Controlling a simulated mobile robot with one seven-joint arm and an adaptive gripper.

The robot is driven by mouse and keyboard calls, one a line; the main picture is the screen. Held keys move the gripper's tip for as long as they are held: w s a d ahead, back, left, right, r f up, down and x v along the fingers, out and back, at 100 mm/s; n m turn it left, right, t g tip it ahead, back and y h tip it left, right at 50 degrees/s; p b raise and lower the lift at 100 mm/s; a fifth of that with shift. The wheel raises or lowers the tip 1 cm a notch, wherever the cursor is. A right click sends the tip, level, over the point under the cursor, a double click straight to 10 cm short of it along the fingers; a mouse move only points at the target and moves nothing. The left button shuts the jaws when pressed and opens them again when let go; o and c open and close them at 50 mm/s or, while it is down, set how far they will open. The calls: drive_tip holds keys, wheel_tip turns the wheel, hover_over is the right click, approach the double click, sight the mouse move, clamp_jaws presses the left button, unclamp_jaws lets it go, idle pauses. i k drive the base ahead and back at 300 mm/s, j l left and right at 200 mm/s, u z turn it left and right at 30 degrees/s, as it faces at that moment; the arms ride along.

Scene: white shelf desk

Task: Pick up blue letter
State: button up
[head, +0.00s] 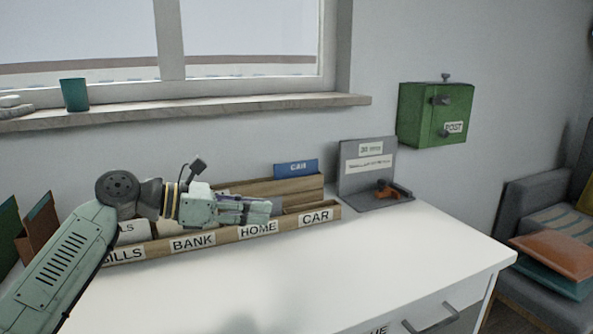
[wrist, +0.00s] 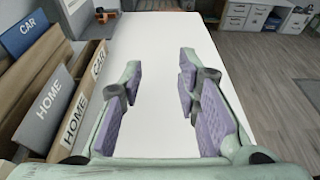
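The blue letter (head: 297,168), marked CAR, stands upright in the wooden letter sorter (head: 285,233), at its back right above the CAR slot. In the wrist view the blue letter (wrist: 24,36) shows at the upper left, beyond a grey HOME divider or letter. My gripper (head: 266,208) is in front of the HOME part of the sorter, to the left of and below the blue letter. In the wrist view my gripper (wrist: 163,92) has its purple-padded fingers wide apart with only white desk between them. The lower part of the blue letter is hidden.
A grey stand (head: 368,170) with an orange-and-black object is right of the sorter. A green POST box (head: 435,114) hangs on the wall. The white desk (head: 420,240) is clear in front and to the right. A teal cup (head: 75,95) is on the sill.

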sight(284, 170)
drive_tip(key=i, duration=1.05)
